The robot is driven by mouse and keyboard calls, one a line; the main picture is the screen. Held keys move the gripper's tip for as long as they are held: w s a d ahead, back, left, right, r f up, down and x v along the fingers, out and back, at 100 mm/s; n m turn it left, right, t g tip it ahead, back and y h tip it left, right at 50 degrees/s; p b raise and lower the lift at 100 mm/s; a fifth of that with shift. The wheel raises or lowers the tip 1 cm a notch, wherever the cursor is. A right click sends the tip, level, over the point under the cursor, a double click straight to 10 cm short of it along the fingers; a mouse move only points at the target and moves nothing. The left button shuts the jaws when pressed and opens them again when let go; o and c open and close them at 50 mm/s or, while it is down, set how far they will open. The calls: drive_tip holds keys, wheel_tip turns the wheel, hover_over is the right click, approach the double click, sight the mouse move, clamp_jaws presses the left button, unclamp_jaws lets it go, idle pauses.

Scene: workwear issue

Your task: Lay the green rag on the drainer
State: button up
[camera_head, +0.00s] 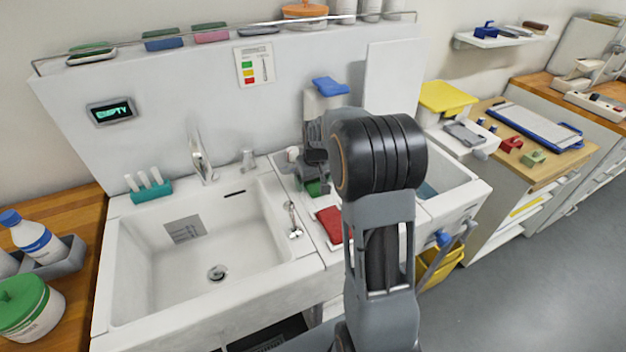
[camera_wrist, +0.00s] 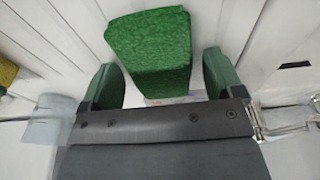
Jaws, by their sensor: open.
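The green rag (camera_wrist: 150,45) shows in the wrist view as a thick, bright green folded block, ahead of and between my gripper's fingers (camera_wrist: 162,80), with a gap on each side. The fingers are open and hold nothing. In the head view my gripper (camera_head: 313,178) points down over the drainer (camera_head: 312,228), the white strip between the two basins. A bit of bright green (camera_head: 313,188) shows below it, mostly hidden by the gripper; it looks like the rag. I cannot tell whether the rag touches the surface below it.
A red rag (camera_head: 330,224) lies on the drainer's front part, close to my arm. The large left basin (camera_head: 190,270) is empty. A metal fitting (camera_head: 292,220) stands at its right rim. A faucet (camera_head: 200,160) and a blue-topped dispenser (camera_head: 328,88) stand behind.

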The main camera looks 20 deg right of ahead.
sight(316, 185)
wheel_tip(316, 185, up, 12)
drive_tip(key=s, duration=0.2)
drive_tip(key=s+a+f+t, duration=0.1)
drive_tip(key=s+a, duration=0.4)
drive_tip(key=s, duration=0.4)
drive_tip(key=s+a+f+t, duration=0.1)
drive_tip(key=s+a, duration=0.4)
drive_tip(key=s, duration=0.5)
drive_tip(key=shift+s+a+f, duration=0.25)
drive_tip(key=shift+a+f, duration=0.15)
drive_tip(key=shift+f, duration=0.1)
